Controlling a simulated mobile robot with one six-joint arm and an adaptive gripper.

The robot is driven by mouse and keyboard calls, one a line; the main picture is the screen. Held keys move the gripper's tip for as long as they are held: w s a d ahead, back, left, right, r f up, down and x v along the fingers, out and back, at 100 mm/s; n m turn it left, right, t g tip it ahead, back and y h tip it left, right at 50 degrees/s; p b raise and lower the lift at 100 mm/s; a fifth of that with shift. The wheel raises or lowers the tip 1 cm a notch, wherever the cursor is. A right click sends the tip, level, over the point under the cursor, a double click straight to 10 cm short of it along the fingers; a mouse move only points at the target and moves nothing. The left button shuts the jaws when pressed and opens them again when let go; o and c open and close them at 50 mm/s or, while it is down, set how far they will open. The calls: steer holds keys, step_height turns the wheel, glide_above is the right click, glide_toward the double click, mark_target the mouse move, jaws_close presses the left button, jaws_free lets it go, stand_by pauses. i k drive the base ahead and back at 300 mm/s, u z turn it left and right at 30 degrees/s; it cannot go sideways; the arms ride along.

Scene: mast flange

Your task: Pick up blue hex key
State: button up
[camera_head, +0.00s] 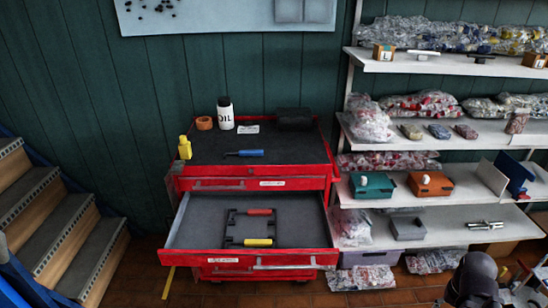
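A blue-handled tool (249,153), which looks like the blue hex key, lies on the dark top of the red tool cabinet (250,184). Its blue handle points right and its thin dark shaft points left. A red-handled tool (260,211) and a yellow-handled tool (258,242) lie in the open drawer (200,220), at a dark frame-like holder. The space between them shows no coloured handle. A dark rounded part at the bottom right looks like a link of my arm. My gripper is not visible, so its hold is hidden.
Around the blue tool stand a white oil bottle (225,113), a yellow bottle (185,148), an orange roll (204,123) and a black box (293,119). The open drawer juts forward. Loaded shelves (470,150) stand right; stairs (50,240) rise left.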

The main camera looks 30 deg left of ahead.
mark_target(247, 153)
steer(key=z, duration=0.3)
steer(key=k, duration=0.7)
steer(key=z, duration=0.25)
steer(key=i, duration=1.2)
steer(key=u, duration=0.95)
steer(key=i, duration=0.55)
steer(key=u, duration=0.6)
steer(key=i, duration=0.5)
steer(key=u, duration=0.25)
